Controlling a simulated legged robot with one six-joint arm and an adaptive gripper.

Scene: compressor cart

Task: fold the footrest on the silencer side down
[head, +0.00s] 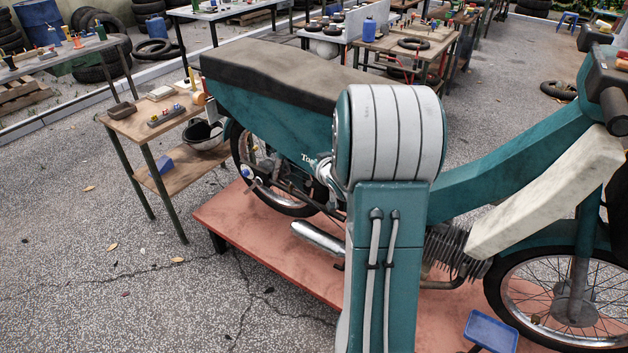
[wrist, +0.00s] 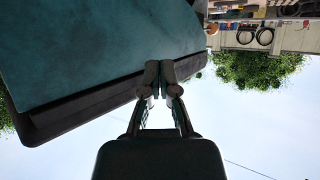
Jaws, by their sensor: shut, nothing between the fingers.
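A teal moped (head: 270,105) with a dark seat (head: 300,72) stands on a low red platform (head: 270,245). Its chrome silencer (head: 318,238) runs low along the near side. I cannot make out the footrest; my own arm stands in front of the moped's middle and hides part of that area. My gripper (wrist: 160,72) shows in the wrist view with its fingertips together and nothing between them. A teal body panel with a dark edge (wrist: 90,105) fills the upper left there, close to the fingertips; I cannot tell whether they touch.
A small wooden side table (head: 160,118) with tools and a helmet (head: 205,134) stands left of the moped. A blue stool or tray (head: 490,332) is at the front right. Workbenches and tyres line the back. Paved floor at front left is mostly clear.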

